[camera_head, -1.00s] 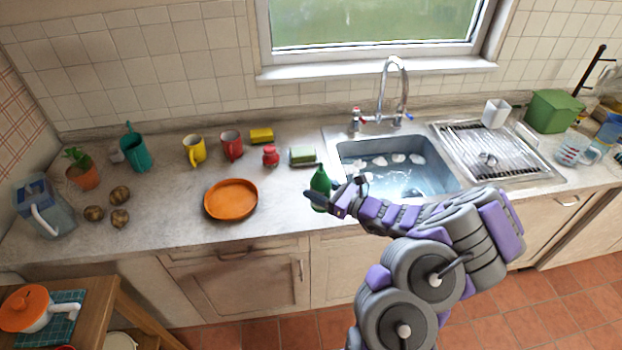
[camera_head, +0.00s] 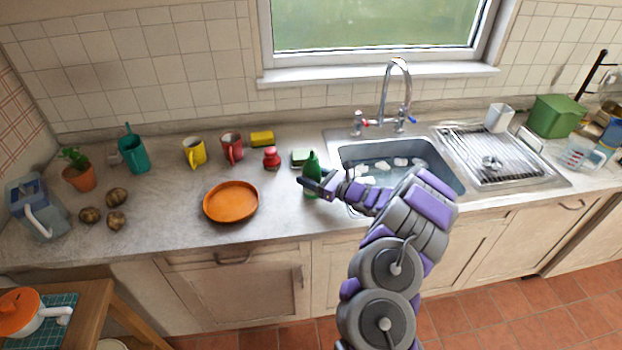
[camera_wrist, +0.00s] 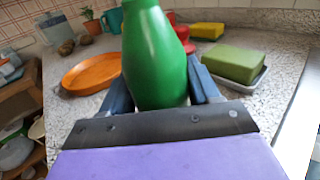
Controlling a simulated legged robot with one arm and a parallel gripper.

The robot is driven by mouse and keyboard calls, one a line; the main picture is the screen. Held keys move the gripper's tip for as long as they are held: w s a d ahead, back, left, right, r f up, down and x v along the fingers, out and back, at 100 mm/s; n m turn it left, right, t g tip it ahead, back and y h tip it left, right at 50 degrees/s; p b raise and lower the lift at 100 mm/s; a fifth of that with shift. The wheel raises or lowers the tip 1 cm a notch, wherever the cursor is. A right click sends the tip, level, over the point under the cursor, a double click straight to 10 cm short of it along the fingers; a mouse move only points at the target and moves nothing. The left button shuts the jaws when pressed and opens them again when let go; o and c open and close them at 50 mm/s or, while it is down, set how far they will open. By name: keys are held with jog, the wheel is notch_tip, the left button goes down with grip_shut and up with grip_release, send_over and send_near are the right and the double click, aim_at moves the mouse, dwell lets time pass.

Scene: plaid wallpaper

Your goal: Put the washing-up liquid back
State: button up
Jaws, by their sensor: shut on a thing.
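The washing-up liquid is a green bottle (camera_head: 312,168) at the front of the counter, just left of the sink. It stands upright in the head view. My gripper (camera_head: 316,187) is shut on it from the right. In the wrist view the green bottle (camera_wrist: 156,60) fills the middle, between the two dark fingers of my gripper (camera_wrist: 162,88). Its top is cut off by the frame there. I cannot tell whether its base touches the counter.
A green sponge on a dish (camera_wrist: 234,64) is close behind the bottle. An orange plate (camera_head: 231,202) lies to the left. A red jar (camera_head: 272,159), yellow sponge (camera_head: 262,138) and mugs stand behind. The sink (camera_head: 440,160) holds water and several pale objects.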

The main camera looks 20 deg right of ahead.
jog(key=shift+d+f, duration=0.1)
jog(key=shift+d, duration=0.15)
jog(key=o, duration=1)
jog(key=shift+d, duration=0.1)
jog(key=shift+c, duration=0.2)
jog(key=shift+o, duration=1.2)
